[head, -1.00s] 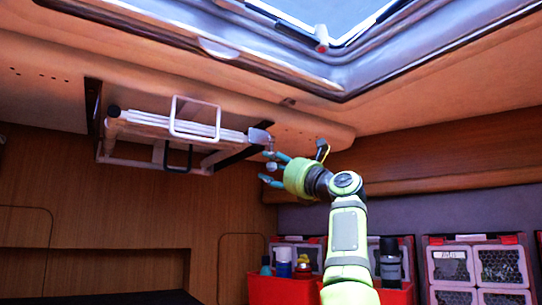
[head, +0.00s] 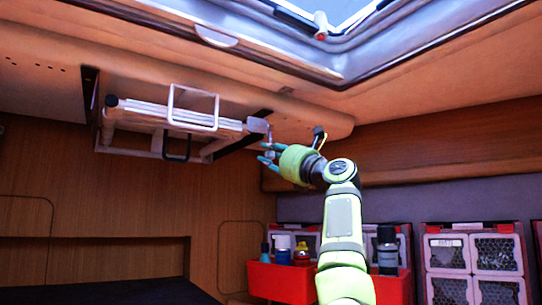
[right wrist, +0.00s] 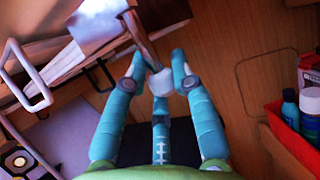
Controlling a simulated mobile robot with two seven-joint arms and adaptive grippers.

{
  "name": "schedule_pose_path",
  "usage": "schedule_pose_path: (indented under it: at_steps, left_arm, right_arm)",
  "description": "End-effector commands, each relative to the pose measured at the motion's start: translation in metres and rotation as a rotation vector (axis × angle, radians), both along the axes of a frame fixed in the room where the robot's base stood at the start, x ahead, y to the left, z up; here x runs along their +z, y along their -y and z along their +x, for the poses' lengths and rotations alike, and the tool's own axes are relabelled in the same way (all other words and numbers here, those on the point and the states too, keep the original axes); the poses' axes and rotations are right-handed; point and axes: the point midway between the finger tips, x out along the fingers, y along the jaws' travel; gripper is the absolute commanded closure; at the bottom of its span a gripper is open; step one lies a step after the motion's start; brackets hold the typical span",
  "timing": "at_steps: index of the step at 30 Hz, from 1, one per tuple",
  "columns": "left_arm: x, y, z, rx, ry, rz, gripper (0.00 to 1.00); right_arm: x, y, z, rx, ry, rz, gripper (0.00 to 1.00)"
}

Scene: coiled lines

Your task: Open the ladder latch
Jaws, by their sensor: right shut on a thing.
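The folded ladder (head: 160,118), pale with white rails, is stowed under the ceiling at the left of the head view. At its right end is the latch, with a light metal plate (head: 257,125) that also shows in the right wrist view (right wrist: 92,28). A brown lever (right wrist: 139,38) with a whitish knob (right wrist: 160,82) hangs beside the plate. My left gripper is in neither view.
Red bins (head: 283,282) with bottles stand low behind my right arm. Crates with mesh fronts (head: 472,258) are at the right. A framed roof hatch (head: 320,25) is overhead. A dark hook with a yellow cord (head: 318,138) hangs just right of the gripper.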

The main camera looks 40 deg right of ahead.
Motion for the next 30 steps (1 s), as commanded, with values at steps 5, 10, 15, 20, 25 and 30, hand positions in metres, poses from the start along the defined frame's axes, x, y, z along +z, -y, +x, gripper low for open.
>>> schedule_pose_path:
  at_steps: [5, 10, 15, 20, 25, 30]
  left_arm:
    - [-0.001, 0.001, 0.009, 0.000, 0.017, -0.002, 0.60]
    - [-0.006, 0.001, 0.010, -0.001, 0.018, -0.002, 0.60]
    - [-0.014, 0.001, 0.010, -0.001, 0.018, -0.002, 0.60]
    - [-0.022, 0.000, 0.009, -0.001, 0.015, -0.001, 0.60]
    - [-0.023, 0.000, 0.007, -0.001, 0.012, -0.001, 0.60]
    - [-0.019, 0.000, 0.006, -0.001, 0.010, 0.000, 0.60]
  right_arm:
    - [0.001, -0.002, 0.000, -0.002, 0.005, 0.018, 1.00]
    - [0.001, -0.005, 0.000, 0.000, 0.011, 0.052, 1.00]
    - [0.001, -0.011, 0.000, 0.001, 0.021, 0.126, 1.00]
    - [0.003, -0.019, 0.001, 0.003, 0.035, 0.243, 1.00]
    - [0.009, -0.028, 0.001, 0.004, 0.051, 0.373, 1.00]
    - [0.014, -0.033, 0.002, 0.006, 0.062, 0.467, 1.00]
